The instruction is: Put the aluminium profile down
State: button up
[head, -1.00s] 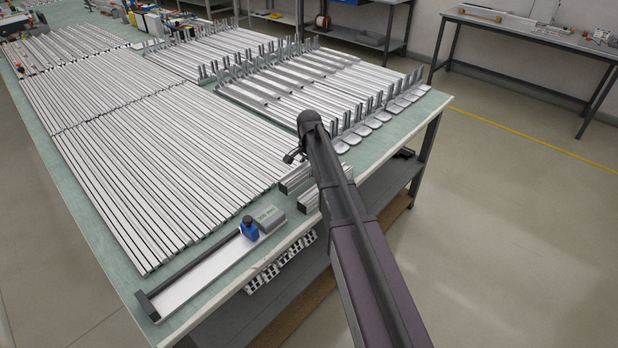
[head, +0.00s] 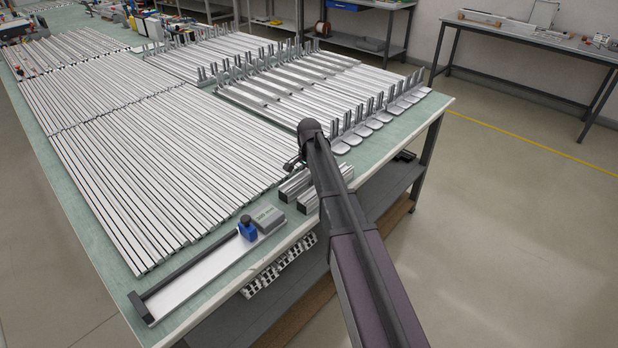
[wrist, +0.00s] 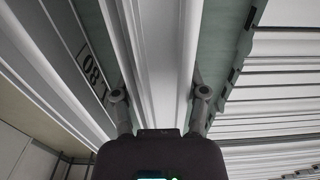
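A silver aluminium profile (wrist: 152,50) runs lengthwise between the two fingers of my gripper (wrist: 160,88) in the wrist view. The fingers lie close against its two sides and look shut on it. In the head view my gripper (head: 292,164) is mostly hidden behind my dark arm, above the near right part of the table. Just below it are the short visible ends of two profiles, a left one (head: 294,184) and a right one (head: 312,199), side by side near the table edge. Whether the held one touches the table, I cannot tell.
The green-topped table (head: 190,300) holds long rows of profiles (head: 150,150) on the left and profiles with upright brackets (head: 300,85) behind. A measuring stop with a blue knob (head: 247,229) lies at the front. A narrow green strip is bare around the near right edge.

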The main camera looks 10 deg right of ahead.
jog(key=o, duration=0.4)
jog(key=shift+r, duration=0.15)
notch_tip(320, 180, up, 12)
jog(key=p, duration=1.2)
dwell(0.8)
jog(key=s+n, duration=0.3)
jog(key=s, duration=0.6)
jog(key=s+n, duration=0.4)
jog(key=s, duration=0.5)
jog(key=s+a+n, duration=0.1)
jog(key=s+n, duration=0.2)
jog(key=s, duration=0.6)
jog(key=shift+s+n, duration=0.4)
